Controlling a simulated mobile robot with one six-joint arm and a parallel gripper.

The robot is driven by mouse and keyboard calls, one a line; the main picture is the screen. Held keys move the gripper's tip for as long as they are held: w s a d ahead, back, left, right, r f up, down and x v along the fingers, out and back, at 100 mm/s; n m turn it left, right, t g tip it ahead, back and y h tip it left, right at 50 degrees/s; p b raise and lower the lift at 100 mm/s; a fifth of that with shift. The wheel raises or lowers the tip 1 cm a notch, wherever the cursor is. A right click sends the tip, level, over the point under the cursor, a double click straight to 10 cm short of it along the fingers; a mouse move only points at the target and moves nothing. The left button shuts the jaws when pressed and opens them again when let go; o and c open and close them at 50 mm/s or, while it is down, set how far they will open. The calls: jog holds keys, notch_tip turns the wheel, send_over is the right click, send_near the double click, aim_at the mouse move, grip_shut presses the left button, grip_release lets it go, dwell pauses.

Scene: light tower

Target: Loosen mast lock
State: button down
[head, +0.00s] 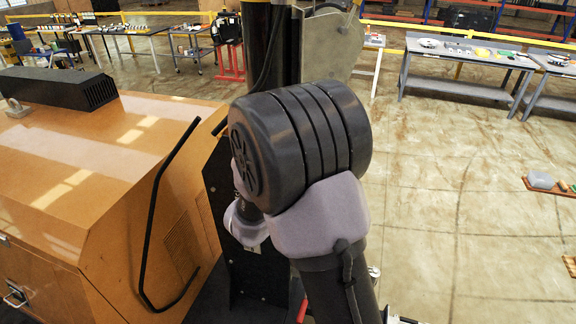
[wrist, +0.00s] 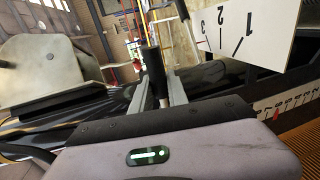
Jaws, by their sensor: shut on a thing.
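In the wrist view my gripper (wrist: 158,90) is shut on a black cylindrical handle (wrist: 152,58), which I take to be the mast lock handle. The handle stands up between the two grey fingers, and a thin metal rod shows below its grip. Behind it runs the dark, glossy mast (wrist: 215,82). In the head view the dark mast (head: 272,55) rises behind my arm. My arm hides the gripper and the handle there.
A white plate with numbers (wrist: 240,35) sits close at the upper right of the wrist view. A numbered scale (wrist: 290,105) is at the right. The orange housing (head: 90,150) with a black rail fills the left of the head view. Open floor (head: 460,200) lies right; workbenches stand behind.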

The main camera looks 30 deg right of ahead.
jog(key=shift+r, duration=0.15)
jog(key=c, duration=1.3)
grip_release()
jog(key=v, duration=1.7)
jog(key=shift+a+b, duration=0.2)
jog(key=shift+b, duration=0.2)
